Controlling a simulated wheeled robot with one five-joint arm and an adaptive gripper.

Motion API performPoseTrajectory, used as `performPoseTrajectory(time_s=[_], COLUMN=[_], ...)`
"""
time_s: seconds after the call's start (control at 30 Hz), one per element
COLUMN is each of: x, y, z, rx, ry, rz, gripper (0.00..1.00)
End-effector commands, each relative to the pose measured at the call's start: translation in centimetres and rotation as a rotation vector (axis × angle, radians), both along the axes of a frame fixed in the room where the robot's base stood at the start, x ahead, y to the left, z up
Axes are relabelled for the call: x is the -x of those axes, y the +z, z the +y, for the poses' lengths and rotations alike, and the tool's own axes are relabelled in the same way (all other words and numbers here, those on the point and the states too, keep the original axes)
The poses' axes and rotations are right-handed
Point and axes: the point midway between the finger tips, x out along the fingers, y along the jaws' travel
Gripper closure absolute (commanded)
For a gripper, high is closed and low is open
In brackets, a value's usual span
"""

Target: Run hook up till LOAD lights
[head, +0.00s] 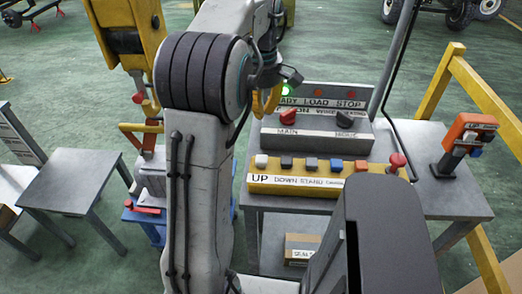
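The hook block (125,38) is yellow and hangs at upper left. Its red hook (148,106) is above an orange lifting link (140,132) on a grey load (152,182); I cannot tell if hook and link touch. The load sits on a blue stand (137,214). The lamp panel (340,103) reads LOAD and STOP, with a partly covered label at left. A green lamp (288,88) glows there; the LOAD lamp (318,94) looks dull red. The yellow button box (300,182) is marked UP and DOWN. My gripper (266,99) is partly hidden behind my arm, near the panel's left end.
A grey switch box (318,135) has a red MAIN knob and a black MODE knob. A red mushroom button (397,161) stands at the button box's right end. An orange control box (468,134) is at right, beside a yellow rail (492,95). A grey table (75,180) stands left.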

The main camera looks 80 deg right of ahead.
Motion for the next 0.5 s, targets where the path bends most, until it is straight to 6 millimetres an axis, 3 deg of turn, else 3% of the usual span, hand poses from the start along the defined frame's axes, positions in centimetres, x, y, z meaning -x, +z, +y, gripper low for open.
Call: performPoseTrajectory(time_s=[0.3, 0.5], x=[-0.05, -0.05], y=[-0.02, -0.02], z=[0.69, 0.68], rx=[-0.03, -0.029], ry=[0.227, 0.286], rz=[0.001, 0.002], gripper=[1.0, 1.0])
